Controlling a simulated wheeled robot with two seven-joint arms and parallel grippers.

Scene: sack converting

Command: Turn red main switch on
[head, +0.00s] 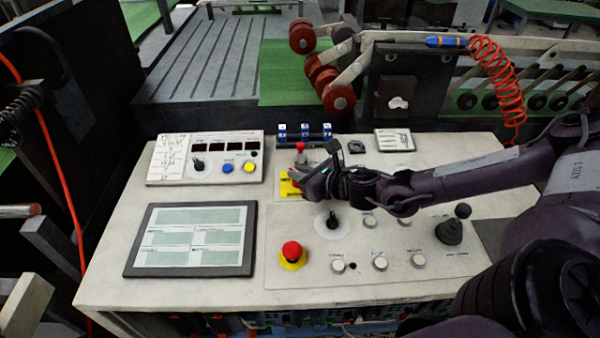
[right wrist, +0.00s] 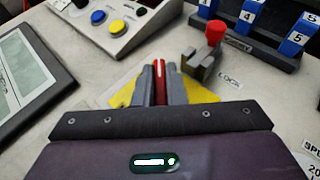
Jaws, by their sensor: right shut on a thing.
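The red main switch handle (right wrist: 159,80) is a narrow red lever over a yellow plate (right wrist: 206,95). In the head view the yellow plate (head: 288,188) shows at the panel's middle, and my gripper covers most of the switch. My right gripper (right wrist: 160,78) is shut on the red handle, one grey finger on each side. It also shows in the head view (head: 300,178), reaching in from the right. My left gripper is not in view.
A red-topped lock piece (right wrist: 215,35) stands close beside the switch. Blue numbered blocks (head: 305,131) are behind it. A meter box (head: 206,157), screen (head: 190,240), red emergency button (head: 292,252), black rotary knob (head: 332,221) and joystick (head: 450,230) share the panel.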

